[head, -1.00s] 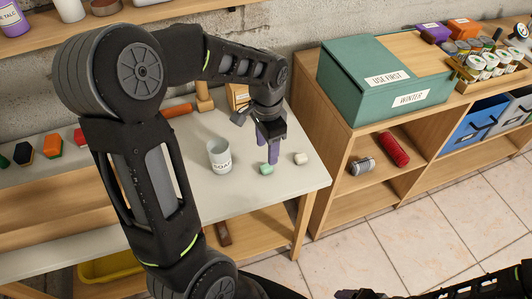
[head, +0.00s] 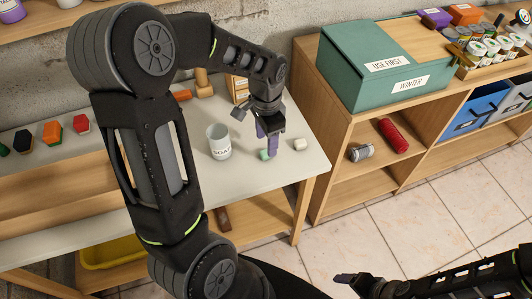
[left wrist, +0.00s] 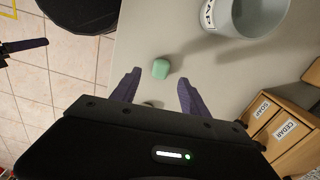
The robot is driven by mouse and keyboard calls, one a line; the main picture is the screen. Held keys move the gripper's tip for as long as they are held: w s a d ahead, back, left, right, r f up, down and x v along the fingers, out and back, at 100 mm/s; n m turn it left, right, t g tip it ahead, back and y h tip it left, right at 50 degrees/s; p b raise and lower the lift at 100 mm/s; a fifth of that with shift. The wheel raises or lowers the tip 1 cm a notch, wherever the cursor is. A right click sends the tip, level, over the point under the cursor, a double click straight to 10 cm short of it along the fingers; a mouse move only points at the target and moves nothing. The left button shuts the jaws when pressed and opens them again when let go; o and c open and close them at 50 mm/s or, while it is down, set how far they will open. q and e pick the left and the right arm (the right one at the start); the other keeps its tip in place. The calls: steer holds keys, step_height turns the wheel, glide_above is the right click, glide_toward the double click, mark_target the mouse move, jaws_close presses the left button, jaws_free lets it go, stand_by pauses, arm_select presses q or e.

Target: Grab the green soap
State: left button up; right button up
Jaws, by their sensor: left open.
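A whitish block (head: 299,144) sits right of the soap, near the table's right edge. Small wooden drawers (left wrist: 283,128) labelled SOAP and CEDAR stand behind. A shelf unit with a green box (head: 372,75) stands to the right. The tabletop in front of the soap is clear.

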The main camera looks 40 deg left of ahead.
mark_target(266, 152)
arm_select(q)
step_height(266, 152, down, 5)
steer(key=shift+r+p, duration=0.1)
steer(key=shift+p, duration=0.25)
steer(key=shift+c, duration=0.2)
jaws_close()
stand_by(0.5)
